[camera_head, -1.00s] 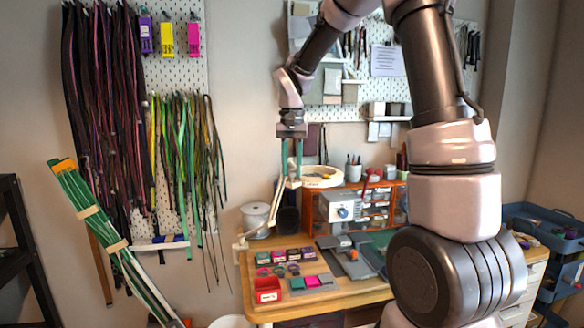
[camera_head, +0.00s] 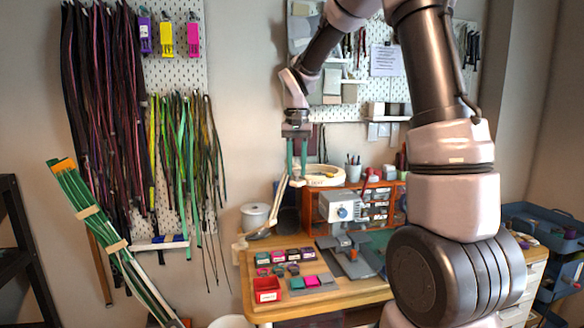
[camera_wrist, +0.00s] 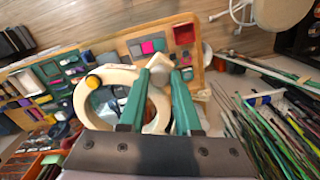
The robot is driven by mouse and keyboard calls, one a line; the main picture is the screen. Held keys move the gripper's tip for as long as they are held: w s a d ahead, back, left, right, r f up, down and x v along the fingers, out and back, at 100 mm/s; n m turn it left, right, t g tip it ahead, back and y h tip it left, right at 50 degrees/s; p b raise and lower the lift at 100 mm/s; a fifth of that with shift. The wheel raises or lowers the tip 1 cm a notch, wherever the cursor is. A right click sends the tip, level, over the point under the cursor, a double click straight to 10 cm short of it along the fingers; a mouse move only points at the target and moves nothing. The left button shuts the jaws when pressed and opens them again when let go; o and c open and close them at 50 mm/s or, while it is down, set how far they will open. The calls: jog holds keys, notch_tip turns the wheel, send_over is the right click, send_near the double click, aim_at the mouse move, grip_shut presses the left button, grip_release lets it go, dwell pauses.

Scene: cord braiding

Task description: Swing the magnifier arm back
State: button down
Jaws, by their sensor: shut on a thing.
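The magnifier is a cream ring head (camera_head: 325,177) on a jointed arm (camera_head: 277,205), which runs from a mount at the desk's left edge up to the head above the back of the desk. My gripper (camera_head: 297,181) points down with green fingers and is shut on a cream part of the magnifier beside the ring. In the wrist view, the fingertips of my gripper (camera_wrist: 158,72) close around this cream part, and the ring (camera_wrist: 88,106) with a yellow knob lies to their left. The fingers hide part of the ring and the exact grip.
The wooden desk (camera_head: 262,312) holds a grey press-like machine (camera_head: 340,207), a red bin (camera_head: 267,290) and small coloured blocks. Cords hang on the left wall, clear of my gripper.

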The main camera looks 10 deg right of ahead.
jog(key=w+d+n, duration=0.8)
jog(key=w+d, duration=1.1)
jog(key=d, duration=0.2)
jog(key=shift+w, duration=0.25)
jog(key=c, duration=0.6)
grip_release()
jog(key=shift+r, duration=0.15)
notch_tip(320, 180, up, 11)
jog(key=shift+f, duration=0.2)
